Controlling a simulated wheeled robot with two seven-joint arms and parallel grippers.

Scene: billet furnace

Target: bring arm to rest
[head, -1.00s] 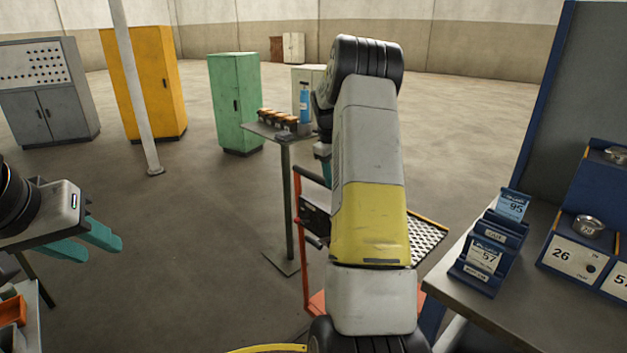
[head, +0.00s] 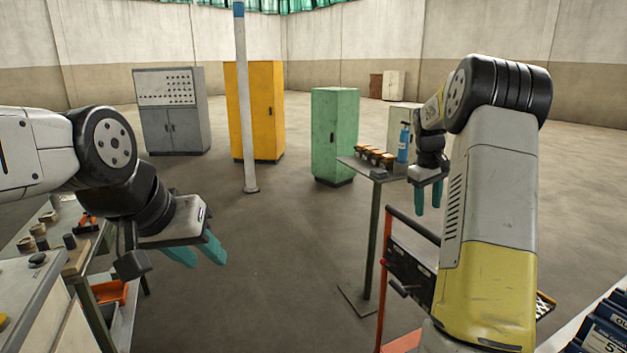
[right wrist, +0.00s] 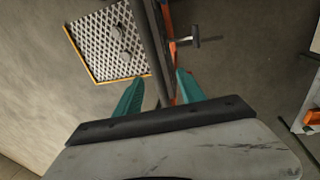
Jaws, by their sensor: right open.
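My right arm rises in the right of the head view and bends forward at the elbow. My right gripper (head: 428,197) hangs fingers down beside a small stand table, with its teal fingers apart. In the right wrist view its two fingers (right wrist: 158,95) are spread, and nothing is between the tips but a post and floor beyond. My left gripper (head: 198,250) is at the left of the head view, above the floor beside a bench. Its teal fingers are apart with nothing between them.
The stand table (head: 375,172) holds several orange-and-black items and a blue bottle (head: 404,142). A red-framed cart (head: 388,270) stands close to my right arm. A cluttered bench (head: 60,230) is at left. Grey, yellow (head: 258,110) and green (head: 335,135) cabinets stand behind. The middle floor is clear.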

